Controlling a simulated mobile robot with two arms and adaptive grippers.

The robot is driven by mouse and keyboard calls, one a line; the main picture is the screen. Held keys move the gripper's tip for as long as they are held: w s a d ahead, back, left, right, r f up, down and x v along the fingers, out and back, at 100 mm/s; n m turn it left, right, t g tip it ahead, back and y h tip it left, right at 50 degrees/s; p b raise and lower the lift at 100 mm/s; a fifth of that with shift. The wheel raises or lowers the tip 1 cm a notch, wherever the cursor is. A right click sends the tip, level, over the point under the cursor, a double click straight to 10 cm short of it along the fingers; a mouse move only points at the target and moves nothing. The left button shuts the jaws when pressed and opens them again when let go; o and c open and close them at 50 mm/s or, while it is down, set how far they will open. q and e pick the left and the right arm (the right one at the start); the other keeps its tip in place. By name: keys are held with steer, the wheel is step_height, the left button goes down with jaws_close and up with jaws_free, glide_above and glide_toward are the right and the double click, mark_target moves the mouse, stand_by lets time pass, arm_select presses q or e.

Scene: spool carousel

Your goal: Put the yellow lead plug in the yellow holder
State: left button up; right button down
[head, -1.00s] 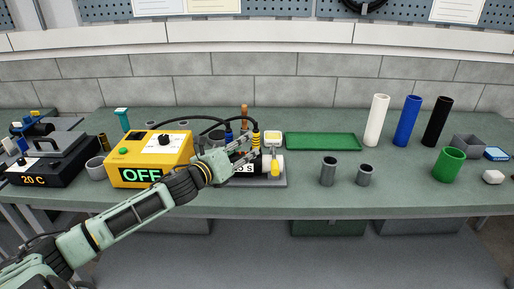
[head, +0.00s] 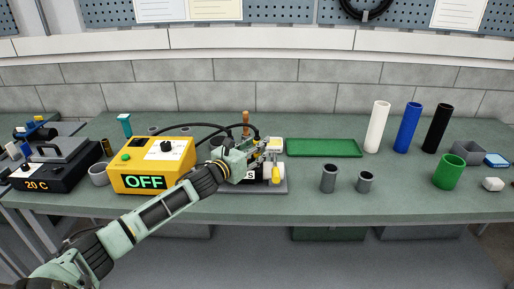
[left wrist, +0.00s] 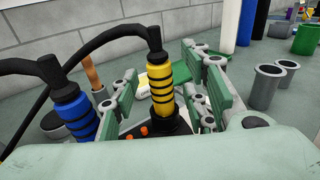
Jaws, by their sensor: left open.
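The yellow lead plug (left wrist: 160,85) stands upright in the left wrist view, with black bands and a black cable bending from its top. Its lower end meets a dark base. My left gripper (head: 263,153) is open, and the wrist view shows its fingers (left wrist: 166,88) on either side of the plug, with no clear grip on it. In the head view the gripper mostly hides the plug. I cannot pick out a yellow holder with certainty. My right gripper is not in view.
A blue lead plug (left wrist: 71,110) stands just left of the yellow one. A yellow box (head: 152,168) reading OFF is left of the gripper. A green tray (head: 323,148) and two grey cups (head: 328,179) are to the right. Bench is clear in front.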

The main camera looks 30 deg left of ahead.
arm_select(q)
steer(key=shift+w+d, duration=0.1)
steer(key=shift+w, duration=0.55)
steer(key=shift+c, duration=0.4)
jaws_close()
